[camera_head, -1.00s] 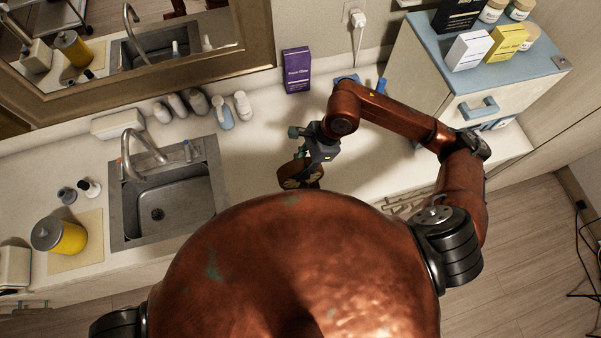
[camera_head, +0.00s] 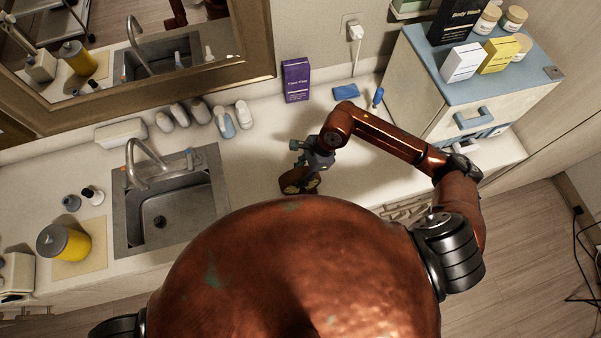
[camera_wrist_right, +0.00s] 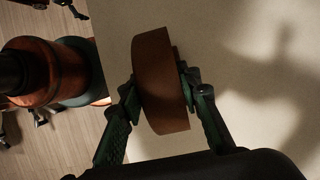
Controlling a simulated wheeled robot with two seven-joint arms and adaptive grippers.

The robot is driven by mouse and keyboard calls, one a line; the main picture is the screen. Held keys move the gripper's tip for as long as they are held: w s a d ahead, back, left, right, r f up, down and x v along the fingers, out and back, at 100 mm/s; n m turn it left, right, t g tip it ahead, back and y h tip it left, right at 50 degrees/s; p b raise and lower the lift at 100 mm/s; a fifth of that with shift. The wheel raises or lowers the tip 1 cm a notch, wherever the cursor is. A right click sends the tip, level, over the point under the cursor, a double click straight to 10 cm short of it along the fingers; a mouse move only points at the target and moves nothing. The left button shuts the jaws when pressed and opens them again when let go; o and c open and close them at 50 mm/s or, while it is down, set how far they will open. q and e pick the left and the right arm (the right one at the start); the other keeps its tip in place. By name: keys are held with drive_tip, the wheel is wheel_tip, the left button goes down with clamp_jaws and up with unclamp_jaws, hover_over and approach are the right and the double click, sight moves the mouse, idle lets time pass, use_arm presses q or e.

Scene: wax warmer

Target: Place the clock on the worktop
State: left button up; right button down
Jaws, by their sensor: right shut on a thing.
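The clock (camera_head: 299,182) is a round brown wooden piece with a paler face, partly hidden by my gripper in the head view. My right gripper (camera_head: 308,170) is shut on the clock over the worktop (camera_head: 255,165), near its front edge. In the right wrist view, the clock (camera_wrist_right: 160,82) shows its plain brown rim, upright between the green fingers of my right gripper (camera_wrist_right: 162,92). I cannot tell whether the clock touches the worktop. My left gripper is out of view.
A sink (camera_head: 170,205) with a tap lies left of the clock. Several bottles (camera_head: 225,120) and a purple box (camera_head: 296,80) stand along the back. A blue-topped cabinet (camera_head: 475,85) stands at the right. The worktop around the clock is clear.

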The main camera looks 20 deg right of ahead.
drive_tip(key=c, duration=1.4)
unclamp_jaws()
drive_tip(key=shift+f, duration=0.1)
drive_tip(key=shift+d+r, duration=0.1)
drive_tip(key=shift+r, duration=0.2)
drive_tip(key=b+v, duration=0.3)
drive_tip(key=v, duration=0.7)
drive_tip(key=shift+d+r, duration=0.15)
drive_tip(key=shift+d, duration=0.05)
drive_tip(key=shift+d+r, duration=0.2)
drive_tip(key=shift+r, duration=0.4)
drive_tip(key=shift+a, duration=0.1)
